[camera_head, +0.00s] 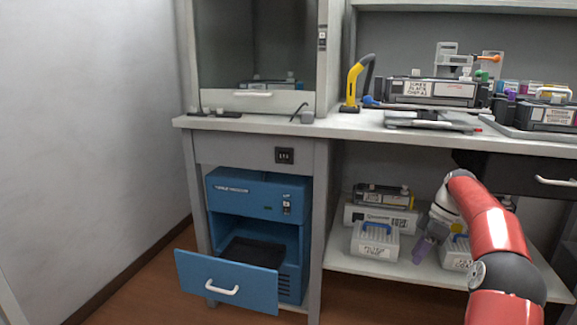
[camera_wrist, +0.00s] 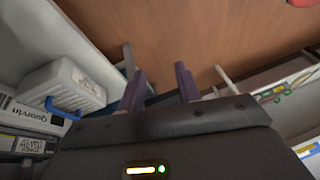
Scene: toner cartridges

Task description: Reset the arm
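My red arm (camera_head: 493,235) reaches from the lower right toward the low shelf under the bench. My gripper (camera_head: 423,250) hangs in front of that shelf, between two white boxes. In the wrist view my gripper (camera_wrist: 160,82) has its two dark purple fingers apart.
A white box (camera_head: 374,242) and a toner cartridge (camera_head: 383,196) are on the low shelf, left of my gripper. A blue cabinet's drawer (camera_head: 228,282) stands pulled out at left. The bench top (camera_head: 255,124) is above. Brown floor (camera_head: 150,275) is clear at left.

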